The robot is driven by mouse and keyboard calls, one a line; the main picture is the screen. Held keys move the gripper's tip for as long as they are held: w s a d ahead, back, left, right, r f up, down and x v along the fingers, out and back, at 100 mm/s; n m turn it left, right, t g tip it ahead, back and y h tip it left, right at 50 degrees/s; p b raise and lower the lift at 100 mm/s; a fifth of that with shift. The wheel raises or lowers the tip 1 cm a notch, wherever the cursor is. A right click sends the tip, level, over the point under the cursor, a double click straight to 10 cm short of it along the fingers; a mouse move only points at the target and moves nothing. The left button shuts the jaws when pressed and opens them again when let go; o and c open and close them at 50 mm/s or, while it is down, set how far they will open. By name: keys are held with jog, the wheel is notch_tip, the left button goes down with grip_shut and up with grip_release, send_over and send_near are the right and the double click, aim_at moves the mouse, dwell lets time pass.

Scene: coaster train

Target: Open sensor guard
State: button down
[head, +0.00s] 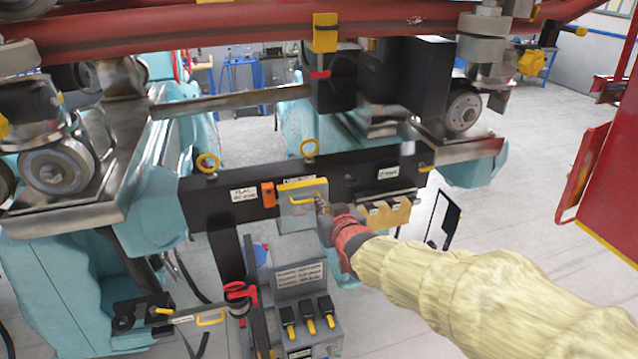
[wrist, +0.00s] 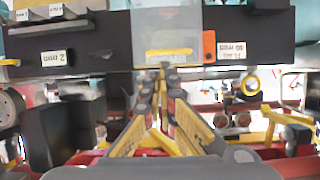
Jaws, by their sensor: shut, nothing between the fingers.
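The sensor guard (head: 300,217) is a pale, see-through plate with a yellow top edge and a small yellow handle (head: 301,198). It hangs upright on the front of a black beam (head: 235,190). The wrist view, which looks turned over, shows the guard (wrist: 166,25) and its handle (wrist: 168,52) just beyond my fingertips. My gripper (wrist: 163,72) is shut and empty, its yellow-padded fingers pointing at the guard's handle side. In the head view my gripper (head: 322,205) is at the guard's right edge. I cannot tell whether it touches the guard.
An orange block (head: 268,195) sits left of the guard; a yellow stepped block (head: 392,212) is to the right. Below stands a grey box (head: 300,278) with yellow-tipped switches and a red-handled tool (head: 240,291). Red rails (head: 200,28) cross above. Open floor lies at right.

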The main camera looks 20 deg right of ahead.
aim_at(308, 189)
jog(key=x, duration=0.3)
jog(key=r+p+x, duration=0.1)
jog(key=x, duration=0.2)
jog(key=p+x, duration=0.1)
jog(key=x, duration=0.2)
jog(key=shift+w+a+r, duration=0.1)
jog(key=shift+w+a, duration=0.1)
jog(key=shift+w, duration=0.4)
jog(key=shift+f+t+b, duration=0.3)
jog(key=shift+t+b, duration=0.1)
jog(key=shift+b, duration=0.1)
